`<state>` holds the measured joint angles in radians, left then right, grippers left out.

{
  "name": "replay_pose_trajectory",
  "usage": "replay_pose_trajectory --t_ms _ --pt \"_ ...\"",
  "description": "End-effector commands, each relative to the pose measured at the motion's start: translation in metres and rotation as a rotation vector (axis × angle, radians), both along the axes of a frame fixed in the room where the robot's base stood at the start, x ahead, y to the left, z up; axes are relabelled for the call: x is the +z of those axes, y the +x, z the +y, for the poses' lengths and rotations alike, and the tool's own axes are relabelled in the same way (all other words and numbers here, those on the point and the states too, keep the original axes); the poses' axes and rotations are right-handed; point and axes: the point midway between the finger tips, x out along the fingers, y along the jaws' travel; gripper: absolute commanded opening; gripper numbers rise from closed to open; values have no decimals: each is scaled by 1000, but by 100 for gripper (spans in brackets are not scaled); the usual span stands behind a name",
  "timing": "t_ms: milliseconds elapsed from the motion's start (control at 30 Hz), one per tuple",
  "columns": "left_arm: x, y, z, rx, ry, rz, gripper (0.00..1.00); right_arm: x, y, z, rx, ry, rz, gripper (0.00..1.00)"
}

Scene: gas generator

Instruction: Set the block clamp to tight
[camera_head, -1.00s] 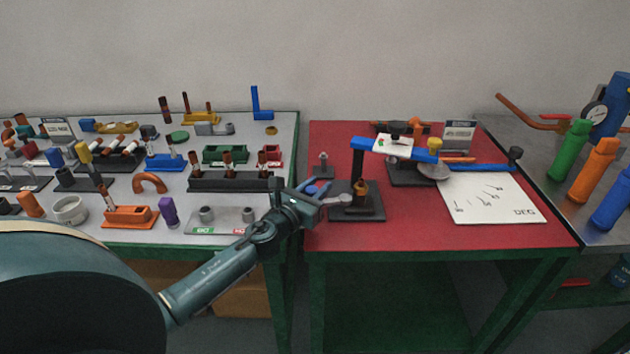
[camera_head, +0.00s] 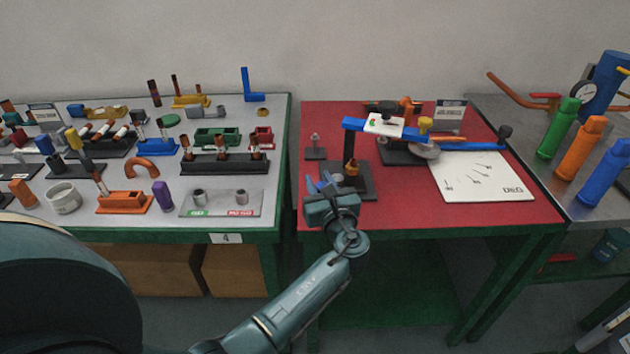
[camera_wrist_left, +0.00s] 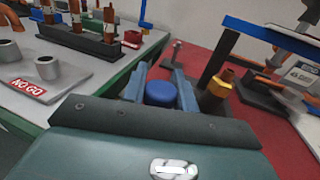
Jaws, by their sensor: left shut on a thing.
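My left gripper (camera_head: 324,183) is at the left front part of the red table, beside a black base (camera_head: 364,188) with a brass-coloured fitting (camera_head: 352,168) and a black post. In the left wrist view its two blue-grey fingers stand on either side of a round blue knob (camera_wrist_left: 160,93), and it is shut on that knob. What the knob is fixed to is hidden behind the gripper body. The brass fitting (camera_wrist_left: 221,84) shows just right of the fingers. I cannot make out the clamp's setting. My right gripper is not in view.
A white dial sheet (camera_head: 480,178) lies at the right. A small grey peg (camera_head: 315,145) stands behind. The left table (camera_head: 110,222) holds many parts, with a gap between the tables.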

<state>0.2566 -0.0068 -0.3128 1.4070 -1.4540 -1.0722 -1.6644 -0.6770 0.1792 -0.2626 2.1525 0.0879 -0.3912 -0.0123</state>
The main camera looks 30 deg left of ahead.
Motion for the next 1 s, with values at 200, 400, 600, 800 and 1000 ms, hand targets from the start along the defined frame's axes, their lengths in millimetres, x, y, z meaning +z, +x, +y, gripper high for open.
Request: replay_pose_trajectory --t_ms 200,400,600,800,1000 --pt "-1 0 -5 68 -1 1 0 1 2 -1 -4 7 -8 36" --pt "-1 -1 -6 91 1 1 0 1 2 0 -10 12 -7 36" --pt "-1 -1 -6 92 0 1 0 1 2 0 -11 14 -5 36" --pt "-1 -1 -6 91 0 1 32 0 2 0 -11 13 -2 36" --pt "-1 -1 -6 90 -1 1 49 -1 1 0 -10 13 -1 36"
